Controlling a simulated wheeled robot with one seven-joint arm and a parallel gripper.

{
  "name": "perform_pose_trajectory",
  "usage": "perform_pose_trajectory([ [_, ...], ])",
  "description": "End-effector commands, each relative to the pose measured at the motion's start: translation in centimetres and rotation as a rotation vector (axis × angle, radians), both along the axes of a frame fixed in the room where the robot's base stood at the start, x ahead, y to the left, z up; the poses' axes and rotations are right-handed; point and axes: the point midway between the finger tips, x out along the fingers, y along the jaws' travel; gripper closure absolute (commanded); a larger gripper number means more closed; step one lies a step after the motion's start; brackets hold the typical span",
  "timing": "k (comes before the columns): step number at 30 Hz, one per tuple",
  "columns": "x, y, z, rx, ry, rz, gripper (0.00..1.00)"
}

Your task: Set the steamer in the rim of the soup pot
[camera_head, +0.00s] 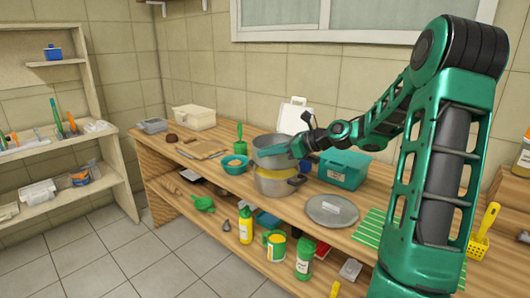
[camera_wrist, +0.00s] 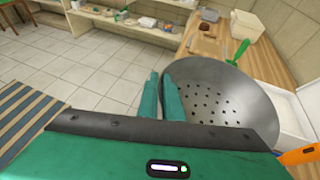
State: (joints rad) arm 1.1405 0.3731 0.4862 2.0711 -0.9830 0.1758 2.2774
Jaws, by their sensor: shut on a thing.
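The steamer (camera_head: 268,155) is a grey metal bowl; the wrist view shows its perforated bottom (camera_wrist: 212,105). My gripper (camera_head: 297,149) is shut on its wall at the right side in the head view. In the wrist view my gripper (camera_wrist: 161,92) has one teal finger inside the rim and one outside. The soup pot (camera_head: 273,187) is grey metal with yellow contents and stands on the wooden counter directly below the steamer. A strip of yellow shows between them, so the steamer appears held above the pot's rim. The pot is hidden in the wrist view.
A teal box (camera_head: 343,170) stands close right of the pot, and a round grey lid (camera_head: 331,211) lies in front of it. A small teal bowl (camera_head: 234,164) stands to the left. A white board (camera_head: 294,115) stands behind. Bottles and cans fill the lower shelf.

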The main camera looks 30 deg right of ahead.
Motion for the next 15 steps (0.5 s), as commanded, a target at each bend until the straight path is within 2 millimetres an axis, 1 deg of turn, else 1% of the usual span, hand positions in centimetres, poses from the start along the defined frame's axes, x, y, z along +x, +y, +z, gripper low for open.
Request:
perform_pose_trajectory([
  [15,0.0,0.1,-1.3,0.0,-0.001,0.001,1.0],
])
